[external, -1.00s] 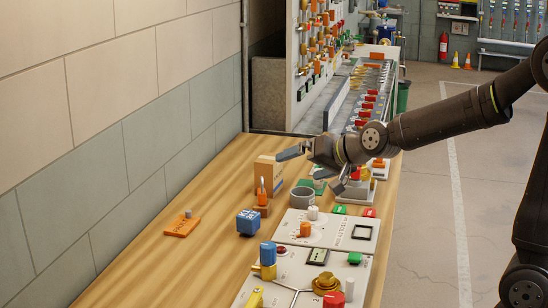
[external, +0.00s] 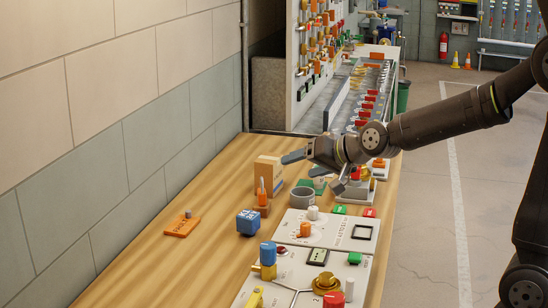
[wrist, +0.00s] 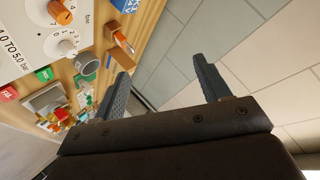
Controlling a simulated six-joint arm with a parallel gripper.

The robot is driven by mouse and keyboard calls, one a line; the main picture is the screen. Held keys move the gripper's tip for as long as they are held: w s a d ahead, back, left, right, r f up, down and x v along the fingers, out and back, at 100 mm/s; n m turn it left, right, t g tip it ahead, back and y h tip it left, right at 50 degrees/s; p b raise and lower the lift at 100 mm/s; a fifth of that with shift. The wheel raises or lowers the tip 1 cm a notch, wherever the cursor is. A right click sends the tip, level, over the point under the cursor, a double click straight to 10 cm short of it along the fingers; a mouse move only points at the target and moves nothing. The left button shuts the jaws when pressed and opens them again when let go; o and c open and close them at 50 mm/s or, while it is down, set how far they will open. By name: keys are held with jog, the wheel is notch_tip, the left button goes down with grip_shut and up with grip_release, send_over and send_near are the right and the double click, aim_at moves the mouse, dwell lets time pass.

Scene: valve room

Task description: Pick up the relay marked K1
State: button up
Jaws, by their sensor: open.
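A blue block with white markings (external: 248,223) sits on the wooden bench, left of the upper grey panel. It may be the relay, but its lettering is too small to read as K1. A sliver of it shows at the top edge of the wrist view (wrist: 125,4). My gripper (external: 314,172) is open and empty above the bench, farther back than the blue block and near a wooden block. In the wrist view my gripper's two fingers (wrist: 160,68) are spread, with the wall and bench edge beyond them.
A grey cup (external: 302,197), an orange-handled tool on a wooden stand (external: 262,194) and a wooden block (external: 268,171) stand near my gripper. An orange tag (external: 182,226) lies to the left. Panels with knobs (external: 330,232) fill the right front. The left front bench is clear.

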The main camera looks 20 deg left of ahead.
jog(key=s+a+f+g+h, duration=0.1)
jog(key=a+f+g+h, duration=0.15)
jog(key=a, duration=0.75)
jog(key=m+h, duration=0.5)
jog(key=h, duration=0.2)
send_near(246, 216)
jog(key=s+a+r, duration=0.3)
jog(key=s+r, duration=0.1)
jog(key=w+f+m+h, duration=0.1)
jog(key=f, duration=0.2)
jog(key=w+f+m+t+h, duration=0.1)
jog(key=w+f, duration=0.1)
jog(key=f, duration=0.2)
jog(key=w+f+m+t+h, duration=0.1)
jog(key=w+f, duration=0.1)
jog(key=f, duration=0.2)
jog(key=shift+w+d, duration=0.15)
jog(key=shift+d, duration=0.15)
jog(key=shift+d+x, duration=0.2)
jog(key=shift+x, duration=2.6)
jog(key=c, duration=1.1)
